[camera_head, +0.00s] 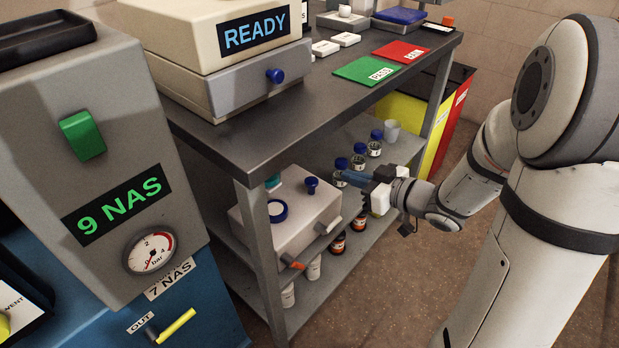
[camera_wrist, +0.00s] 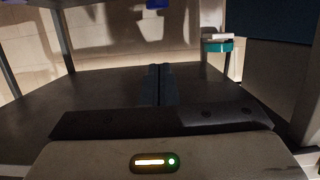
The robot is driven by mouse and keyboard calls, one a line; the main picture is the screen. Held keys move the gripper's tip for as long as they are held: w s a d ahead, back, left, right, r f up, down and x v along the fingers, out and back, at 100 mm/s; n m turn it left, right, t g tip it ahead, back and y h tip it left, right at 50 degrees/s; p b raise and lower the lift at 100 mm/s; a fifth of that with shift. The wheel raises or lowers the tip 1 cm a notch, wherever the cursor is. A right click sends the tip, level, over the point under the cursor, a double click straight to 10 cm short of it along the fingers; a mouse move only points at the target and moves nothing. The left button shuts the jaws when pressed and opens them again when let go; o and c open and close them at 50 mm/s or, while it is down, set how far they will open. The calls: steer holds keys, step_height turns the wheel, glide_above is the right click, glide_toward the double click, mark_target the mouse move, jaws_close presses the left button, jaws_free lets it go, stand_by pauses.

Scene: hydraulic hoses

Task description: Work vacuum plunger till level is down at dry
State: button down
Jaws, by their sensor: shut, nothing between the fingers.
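A cream box (camera_head: 295,215) stands on the shelf under the bench in the head view. It has a blue knob (camera_head: 311,185) on its top, a blue ring (camera_head: 278,211) and a teal part (camera_head: 272,182). I cannot tell for sure which part is the vacuum plunger, and no level or dry mark can be read. My gripper (camera_head: 343,177) is to the right of the blue knob and apart from it. Its fingers are shut with nothing between them, also in the wrist view (camera_wrist: 160,72). A teal ring (camera_wrist: 218,46) and a blue part (camera_wrist: 155,4) show beyond them.
Blue-capped bottles (camera_head: 358,160) and a white cup (camera_head: 391,131) stand close behind my gripper. Amber bottles (camera_head: 338,243) stand on the lower shelf. The bench top (camera_head: 300,95) overhangs the shelf. A grey machine (camera_head: 110,170) with a gauge stands at the left.

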steer(key=shift+r, duration=0.15)
steer(key=b, duration=0.4)
glide_above(311, 187)
steer(key=d, duration=0.2)
step_height(311, 187, down, 3)
steer(key=shift+w+f+b, duration=0.2)
steer(key=shift+f+b, duration=0.5)
steer(key=shift+f, duration=1.05)
